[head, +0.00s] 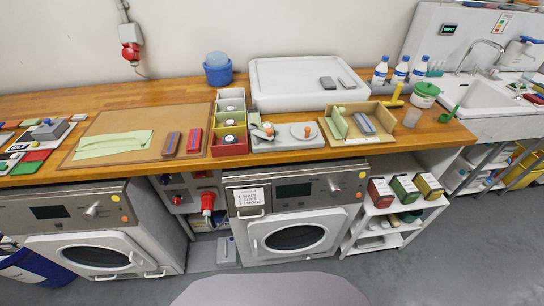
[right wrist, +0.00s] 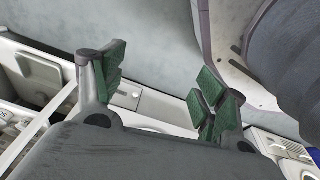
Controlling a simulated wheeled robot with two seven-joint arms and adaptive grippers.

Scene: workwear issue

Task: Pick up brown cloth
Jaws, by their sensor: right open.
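I cannot make out a separate brown cloth for certain. A flat brown mat (head: 185,118) lies on the left part of the wooden counter in the head view. A pale green folded cloth (head: 113,145) lies on it, with a blue-striped and a red block at its right. No gripper shows in the head view. In the right wrist view my right gripper (right wrist: 160,85) is open, with green pads apart and nothing between them. My left gripper is out of view.
Open-topped bins (head: 231,143), a grey tray (head: 285,143), a yellow-green box (head: 383,135) and a white raised tray (head: 262,85) crowd the counter's middle. Bottles (head: 400,72) stand near the sink (head: 470,97). Washing machines (head: 297,238) stand under the counter. Bare wood shows behind the mat.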

